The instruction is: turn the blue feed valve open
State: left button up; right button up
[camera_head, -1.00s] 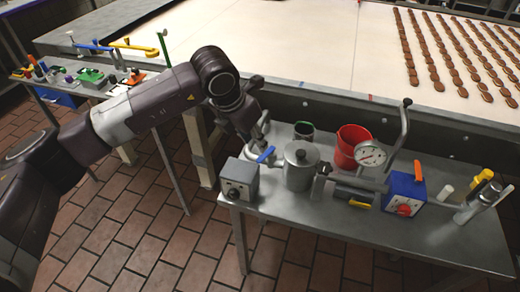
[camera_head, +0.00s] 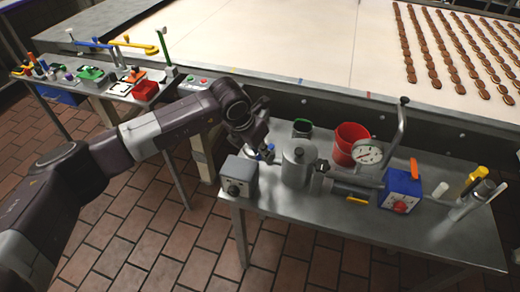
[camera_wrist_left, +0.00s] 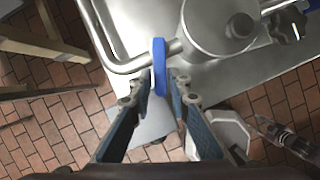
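The blue feed valve handle (camera_wrist_left: 159,62) stands upright in the left wrist view, on a metal pipe beside the steel pot (camera_wrist_left: 215,22). In the head view only a small blue bit of the handle (camera_head: 270,148) shows, left of the pot (camera_head: 298,163); my gripper hides the rest. My left gripper (camera_head: 262,152) points down at it. In the left wrist view the fingers of my left gripper (camera_wrist_left: 160,82) are apart, one on each side of the handle's near end. Contact cannot be made out.
A grey box with a knob (camera_head: 240,178) stands close in front of the valve. A red cup (camera_head: 350,142), a gauge (camera_head: 368,153) and a blue box (camera_head: 402,187) stand to the right on the metal table (camera_head: 330,222). A conveyor (camera_head: 290,50) runs behind.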

pick_arm(q)
grip_shut()
jog(key=shift+w+a+f+m+b, duration=0.1)
jog(key=shift+w+a+m+b, duration=0.1)
jog(key=shift+m+b, duration=0.4)
jog(key=shift+w+a+r+m+g+h+b, duration=0.1)
jog(key=shift+w+a+m+g+h+b, duration=0.4)
jog(key=shift+m+b, duration=1.15)
jog(key=shift+w+r+m+g+h+b, duration=0.1)
jog(key=shift+w+m+g+b, duration=0.75)
jog(key=shift+m+b, duration=0.75)
jog(key=shift+w+a+m+g+h+b, duration=0.3)
jog(key=shift+w+m+g+b, duration=0.4)
jog(key=shift+m+b, duration=0.95)
jog(key=shift+w+m, duration=0.3)
jog(key=shift+m, duration=0.2)
jog(key=shift+o, duration=2.3)
grip_release()
